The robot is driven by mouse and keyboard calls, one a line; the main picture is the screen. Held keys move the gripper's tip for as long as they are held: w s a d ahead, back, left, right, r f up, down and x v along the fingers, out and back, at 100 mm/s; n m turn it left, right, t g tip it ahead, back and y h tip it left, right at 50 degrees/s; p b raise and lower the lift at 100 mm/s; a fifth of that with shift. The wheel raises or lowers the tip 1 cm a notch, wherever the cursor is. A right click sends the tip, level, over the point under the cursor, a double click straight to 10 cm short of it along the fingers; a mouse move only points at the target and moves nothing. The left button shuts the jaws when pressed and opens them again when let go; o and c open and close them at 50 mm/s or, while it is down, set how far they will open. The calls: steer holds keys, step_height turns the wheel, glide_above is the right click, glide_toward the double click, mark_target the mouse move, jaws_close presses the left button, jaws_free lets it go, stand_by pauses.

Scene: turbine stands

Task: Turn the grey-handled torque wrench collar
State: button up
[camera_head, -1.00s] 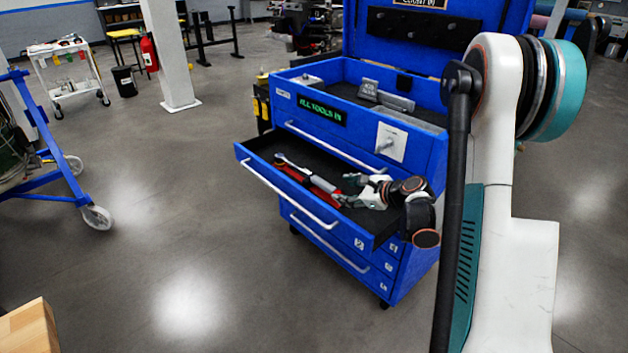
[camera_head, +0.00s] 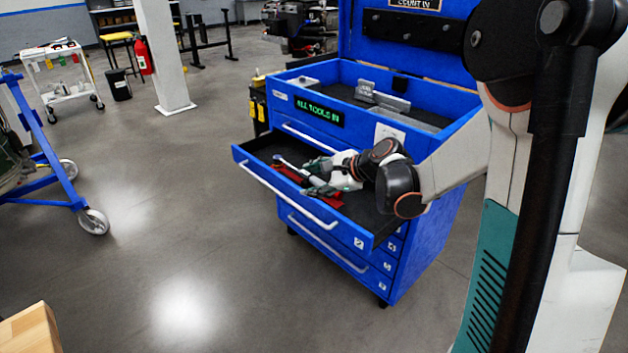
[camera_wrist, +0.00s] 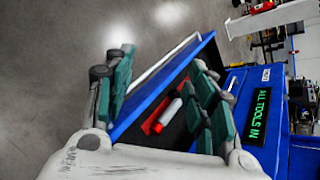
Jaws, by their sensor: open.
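The torque wrench (camera_head: 289,164) lies on a red holder (camera_head: 284,173) in the open top drawer. Its thin shaft shows in the head view, but my gripper hides its grey handle there. My gripper (camera_head: 316,175) is open, low over the drawer at the handle. In the wrist view, the open fingers (camera_wrist: 160,82) are spread wide. A light grey piece of the wrench (camera_wrist: 169,112) shows between them beside the red holder, closer to the right finger. Nothing is gripped. I cannot tell whether a finger touches the wrench, and the collar cannot be made out.
The pulled-out drawer (camera_head: 262,178) belongs to a blue tool cabinet with a raised lid. Its walls and the cabinet front stand close around my gripper. A lit sign (camera_head: 320,112) reads "ALL TOOLS IN". Open floor (camera_head: 150,240) lies to the left; a blue wheeled frame (camera_head: 48,155) stands beyond.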

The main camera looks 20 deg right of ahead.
steer(key=shift+s+a+r, duration=0.1)
steer(key=shift+a, duration=0.05)
steer(key=w+d+f+m+t+p, duration=0.1)
steer(key=w+d+f+m, duration=0.15)
steer(key=d, duration=0.35)
steer(key=w+d+f+m+p, duration=0.1)
steer(key=w+d+f+m, duration=0.15)
steer(key=d+f, duration=0.2)
steer(key=m+t+b, duration=0.2)
steer(key=m, duration=0.4)
glide_toward(340, 196)
steer(key=shift+h, duration=0.3)
steer(key=x, duration=0.9)
steer(key=shift+a, duration=0.15)
steer(key=c, duration=1.1)
